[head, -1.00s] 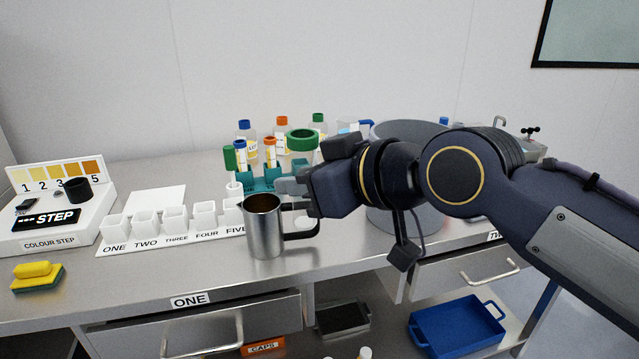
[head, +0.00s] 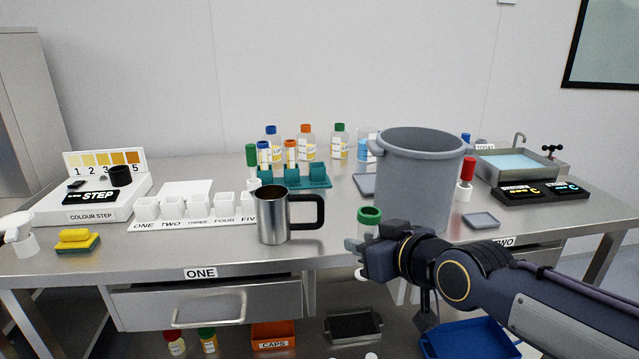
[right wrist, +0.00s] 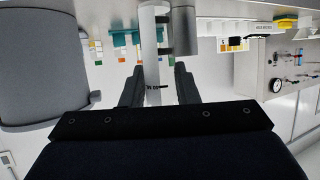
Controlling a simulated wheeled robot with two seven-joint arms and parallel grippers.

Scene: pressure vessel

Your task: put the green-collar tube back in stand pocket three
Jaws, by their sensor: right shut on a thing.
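My right gripper (head: 366,250) is shut on the green-collar tube (head: 369,217). Its green collar shows above the fingers, in front of the grey pot. In the right wrist view the tube's pale shaft (right wrist: 151,45) runs between the two fingers (right wrist: 156,88); this view is upside down. The white stand (head: 190,223) has a row of square pockets labelled ONE to FIVE. Pocket three (head: 197,206) is in its middle and looks empty, though its inside is hard to see. The stand is to the left, beyond the steel mug. My left gripper is not in view.
A steel mug (head: 272,218) stands between the stand and my gripper. A large grey pot (head: 418,180) is just behind my gripper. A teal rack (head: 318,182) and capped bottles stand at the back. A yellow sponge (head: 74,237) lies at the left.

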